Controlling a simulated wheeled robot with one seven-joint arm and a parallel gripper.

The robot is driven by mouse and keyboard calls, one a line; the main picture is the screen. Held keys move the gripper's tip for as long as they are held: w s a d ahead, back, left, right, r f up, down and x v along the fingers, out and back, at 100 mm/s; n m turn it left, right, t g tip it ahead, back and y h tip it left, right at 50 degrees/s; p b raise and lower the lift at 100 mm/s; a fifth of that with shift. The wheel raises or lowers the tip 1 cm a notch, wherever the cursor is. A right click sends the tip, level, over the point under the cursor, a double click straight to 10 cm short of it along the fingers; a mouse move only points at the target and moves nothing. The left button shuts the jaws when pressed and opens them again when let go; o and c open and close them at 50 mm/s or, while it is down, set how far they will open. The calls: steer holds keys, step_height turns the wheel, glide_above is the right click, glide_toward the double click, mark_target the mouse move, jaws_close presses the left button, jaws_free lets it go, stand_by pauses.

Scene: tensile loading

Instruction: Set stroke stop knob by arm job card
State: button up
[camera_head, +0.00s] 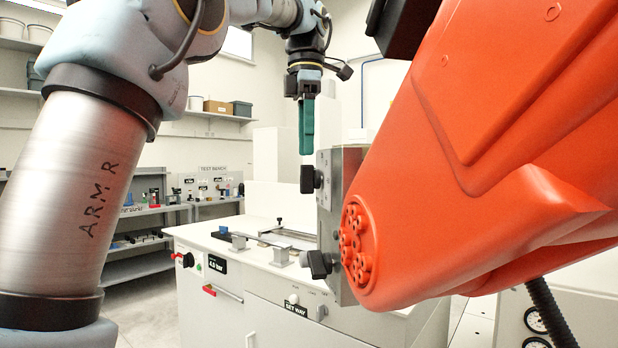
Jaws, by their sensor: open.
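My gripper (306,126), with teal fingers, hangs pointing down from the wrist at upper centre. It is open, seen edge-on, with nothing visible in it. Below and right of it, a grey metal plate (326,208) carries an upper black knob (308,180) and a lower black knob (319,263). The upper knob is just below the fingertips in the picture; whether they touch I cannot tell. A small white knob (292,298) sits by the "SET WAY" label (303,310) on the cabinet front. Which knob is the stroke stop I cannot tell. I see no readable job card.
A large orange arm-like body (490,150) fills the right and hides part of the plate. My arm, marked "ARM R", fills the left. Shelves (150,213) stand behind.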

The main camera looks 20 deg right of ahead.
mark_target(305, 174)
step_height(305, 174, down, 6)
steer(key=shift+a+f, duration=0.1)
steer(key=shift+f, duration=0.15)
jaws_close()
stand_by(0.5)
